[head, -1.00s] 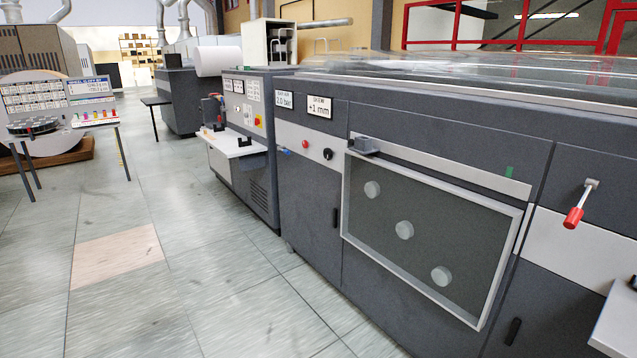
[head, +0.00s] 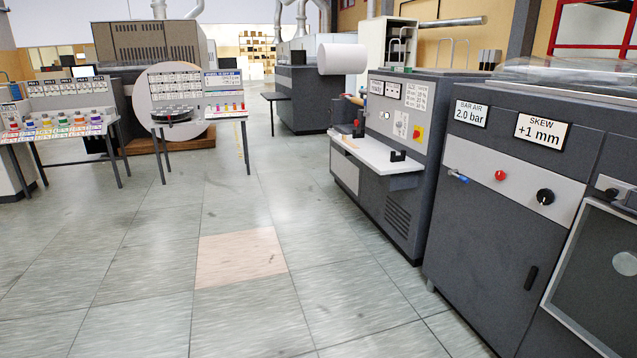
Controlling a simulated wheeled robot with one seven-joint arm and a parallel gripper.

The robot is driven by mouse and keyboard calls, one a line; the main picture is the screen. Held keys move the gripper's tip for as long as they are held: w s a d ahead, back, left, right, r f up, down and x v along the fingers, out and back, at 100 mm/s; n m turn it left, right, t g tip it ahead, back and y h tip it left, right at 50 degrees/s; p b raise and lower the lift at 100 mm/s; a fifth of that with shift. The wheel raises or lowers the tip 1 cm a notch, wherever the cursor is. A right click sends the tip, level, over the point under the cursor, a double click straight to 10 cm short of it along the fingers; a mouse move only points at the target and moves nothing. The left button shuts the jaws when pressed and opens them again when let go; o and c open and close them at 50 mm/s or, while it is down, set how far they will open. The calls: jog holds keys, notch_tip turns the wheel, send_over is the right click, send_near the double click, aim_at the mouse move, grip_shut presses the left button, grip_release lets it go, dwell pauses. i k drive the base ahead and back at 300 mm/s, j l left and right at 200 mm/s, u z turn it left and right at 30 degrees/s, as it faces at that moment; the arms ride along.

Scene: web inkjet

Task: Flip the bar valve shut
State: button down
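The bar valve is most likely the small blue lever (head: 458,176) on the light band of the dark grey machine cabinet. It sits below the sign "BAR AIR 2.0 bar" (head: 471,113). The lever lies nearly level, tilted slightly down to the right; its fine detail is too small to tell. A red button (head: 501,175) and a black knob (head: 545,196) are to its right, the knob below the sign "SKEW +1 mm" (head: 542,131). My gripper is not in view.
A grey console with a white shelf (head: 385,153) stands left of the cabinet, its shelf jutting into the aisle. Tables with coloured items (head: 60,130) and a round black tray (head: 172,115) are at the left. The tiled floor (head: 330,310) before the cabinet is clear.

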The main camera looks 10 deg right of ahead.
aim_at(454, 173)
jog(key=i+z, duration=0.1)
jog(key=i, duration=0.8)
jog(key=i+j, duration=0.2)
jog(key=i, duration=0.75)
jog(key=i+j+z, duration=0.1)
jog(key=i+z, duration=0.35)
jog(key=i+j+z, duration=0.3)
jog(key=i+z, duration=0.15)
jog(key=i+j+z, duration=0.45)
